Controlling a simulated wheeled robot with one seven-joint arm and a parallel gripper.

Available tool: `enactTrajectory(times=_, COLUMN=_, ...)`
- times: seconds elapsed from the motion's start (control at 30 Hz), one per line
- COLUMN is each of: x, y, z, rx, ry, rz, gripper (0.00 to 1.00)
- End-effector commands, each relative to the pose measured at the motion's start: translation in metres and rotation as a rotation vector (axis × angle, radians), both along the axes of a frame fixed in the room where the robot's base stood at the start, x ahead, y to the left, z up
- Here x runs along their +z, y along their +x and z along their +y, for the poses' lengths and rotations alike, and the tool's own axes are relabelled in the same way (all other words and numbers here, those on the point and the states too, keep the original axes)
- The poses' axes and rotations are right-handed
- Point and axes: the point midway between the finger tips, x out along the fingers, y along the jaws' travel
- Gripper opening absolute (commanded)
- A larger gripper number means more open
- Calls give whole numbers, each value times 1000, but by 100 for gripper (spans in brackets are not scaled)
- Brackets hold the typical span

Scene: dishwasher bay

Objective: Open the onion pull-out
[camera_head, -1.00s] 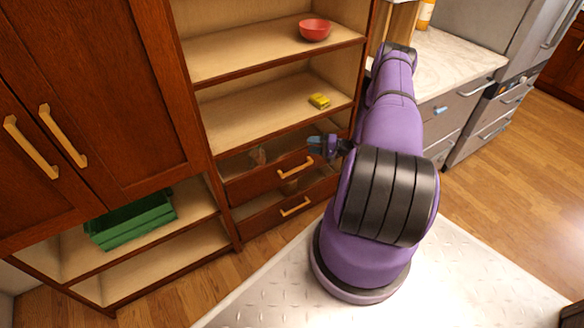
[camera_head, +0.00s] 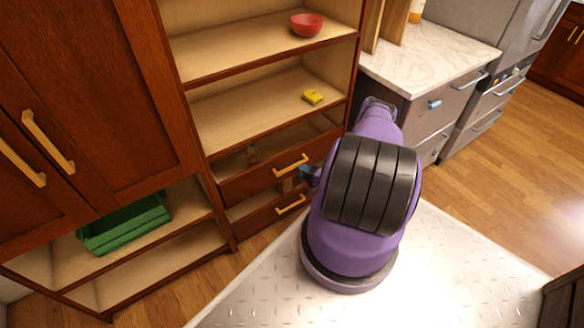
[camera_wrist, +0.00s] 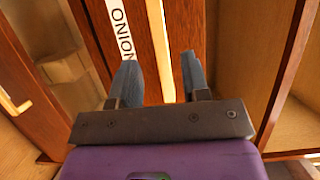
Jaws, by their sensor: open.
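In the wrist view a wooden drawer front with a white ONION label (camera_wrist: 122,34) lies ahead of my gripper (camera_wrist: 162,75). A pale bar handle (camera_wrist: 157,42) on this front runs between my two blue-grey fingertips. The fingers are apart, one on each side of the handle in the picture; contact cannot be told. In the head view my gripper (camera_head: 308,175) is at the right end of two stacked drawers, with an upper handle (camera_head: 291,166) and a lower handle (camera_head: 290,204). The label cannot be read there, and my arm hides part of the fronts.
Another pale handle (camera_wrist: 14,102) is at the left in the wrist view. Shelves above the drawers hold a red bowl (camera_head: 306,25) and a yellow item (camera_head: 312,97). A green crate (camera_head: 125,224) sits on a low shelf at left. A marble counter (camera_head: 425,62) stands to the right.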

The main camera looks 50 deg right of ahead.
Motion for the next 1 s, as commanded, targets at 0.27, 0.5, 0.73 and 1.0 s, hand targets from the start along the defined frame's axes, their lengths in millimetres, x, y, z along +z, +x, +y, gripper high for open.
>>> enactTrajectory(times=0.27, x=0, y=44, z=8, rx=2, ry=0, rz=0, gripper=43)
enactTrajectory(times=0.5, x=0, y=60, z=10, rx=2, ry=0, rz=0, gripper=43)
enactTrajectory(times=0.73, x=0, y=61, z=10, rx=1, ry=0, rz=0, gripper=43)
enactTrajectory(times=1.0, x=0, y=60, z=10, rx=1, ry=0, rz=0, gripper=0)
